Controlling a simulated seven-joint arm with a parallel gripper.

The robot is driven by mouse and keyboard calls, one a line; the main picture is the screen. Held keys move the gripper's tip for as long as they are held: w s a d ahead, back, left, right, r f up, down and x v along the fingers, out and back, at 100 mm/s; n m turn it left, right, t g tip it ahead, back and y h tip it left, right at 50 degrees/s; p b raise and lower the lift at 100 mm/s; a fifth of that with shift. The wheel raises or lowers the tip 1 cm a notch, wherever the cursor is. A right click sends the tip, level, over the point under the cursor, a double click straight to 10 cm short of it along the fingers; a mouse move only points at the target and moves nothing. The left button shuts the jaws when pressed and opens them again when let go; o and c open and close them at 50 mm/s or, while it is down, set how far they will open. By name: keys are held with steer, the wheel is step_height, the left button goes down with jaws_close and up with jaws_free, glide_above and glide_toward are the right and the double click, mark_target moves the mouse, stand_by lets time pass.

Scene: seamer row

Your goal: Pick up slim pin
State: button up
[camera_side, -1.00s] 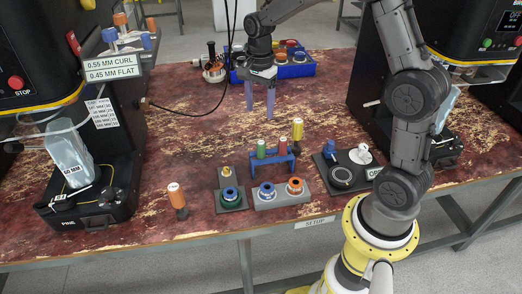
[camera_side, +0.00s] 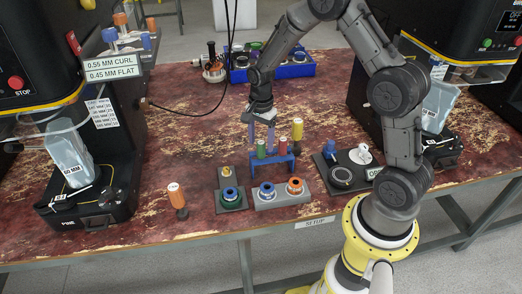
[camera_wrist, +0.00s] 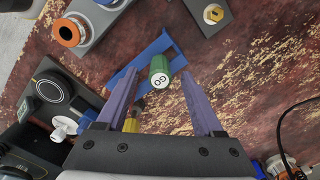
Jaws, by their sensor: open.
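A blue rack (camera_side: 272,161) stands mid-table with a green pin (camera_side: 261,149), a red pin (camera_side: 283,146) and a yellow pin (camera_side: 297,130). I cannot tell which is the slim pin. My gripper (camera_side: 260,146) is open, fingers down, at the rack's left end by the green pin.
A dark fixture (camera_side: 341,178) is right. A blue tray (camera_side: 298,70) is behind. Seamers flank both sides.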

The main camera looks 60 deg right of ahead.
steer(key=shift+f, duration=0.65)
jaws_close()
steer(key=shift+r, duration=0.1)
step_height(320, 180, up, 9)
steer(key=shift+f, duration=0.1)
steer(key=shift+w+r+m, duration=0.1)
steer(key=shift+r+m, duration=0.3)
steer(key=shift+r, duration=0.15)
steer(key=shift+a+f+m, duration=0.1)
steer(key=shift+a+m, duration=0.05)
steer(key=shift+m, duration=0.15)
steer(key=a+f+n, duration=0.1)
steer(key=a+f, duration=0.1)
steer(key=a, duration=1.3)
steer(key=shift+w, duration=0.45)
